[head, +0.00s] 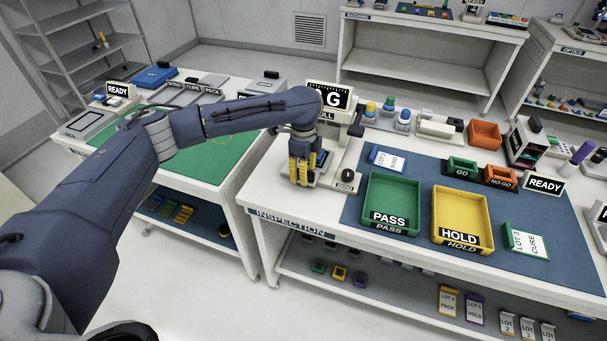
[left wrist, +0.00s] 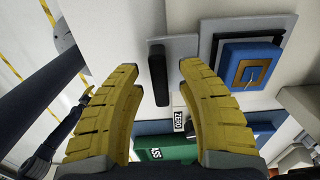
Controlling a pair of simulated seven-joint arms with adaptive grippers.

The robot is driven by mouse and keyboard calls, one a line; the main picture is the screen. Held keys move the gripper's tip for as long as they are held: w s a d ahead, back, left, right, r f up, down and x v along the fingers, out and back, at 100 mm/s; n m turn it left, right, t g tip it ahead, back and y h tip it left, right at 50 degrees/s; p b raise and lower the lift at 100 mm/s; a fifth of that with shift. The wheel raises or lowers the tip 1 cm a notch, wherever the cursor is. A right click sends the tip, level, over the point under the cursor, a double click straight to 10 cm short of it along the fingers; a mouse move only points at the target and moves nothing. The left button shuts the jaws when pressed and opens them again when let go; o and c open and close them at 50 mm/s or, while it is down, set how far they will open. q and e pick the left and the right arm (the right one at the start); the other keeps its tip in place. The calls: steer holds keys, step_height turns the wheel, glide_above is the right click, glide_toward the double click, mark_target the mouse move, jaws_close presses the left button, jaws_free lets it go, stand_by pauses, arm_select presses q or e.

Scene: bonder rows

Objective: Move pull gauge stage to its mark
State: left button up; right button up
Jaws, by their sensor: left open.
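The pull gauge with its G sign (head: 335,97) stands at the left end of the inspection bench, partly behind my left arm. In the left wrist view a blue block with a gold pattern (left wrist: 238,68), which looks like the gauge stage, sits on a grey plate to the right of the fingers. A black upright bar (left wrist: 158,75) on a grey plate appears between the fingertips, apart from both. My left gripper (head: 300,178) is open and points down over the bench's left end, hiding part of the stage. A ZERO label (left wrist: 180,121) lies near. The mark cannot be made out.
A green PASS tray (head: 366,199) and a yellow HOLD tray (head: 436,218) stand on the blue mat (head: 500,262) to the right. A black knob (head: 348,175) stands just right of my gripper. The green-topped bench (head: 215,160) is at left, across a gap.

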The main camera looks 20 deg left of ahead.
arm_select(q)
steer(key=shift+f, duration=0.55)
steer(key=shift+c, duration=0.4)
jaws_close()
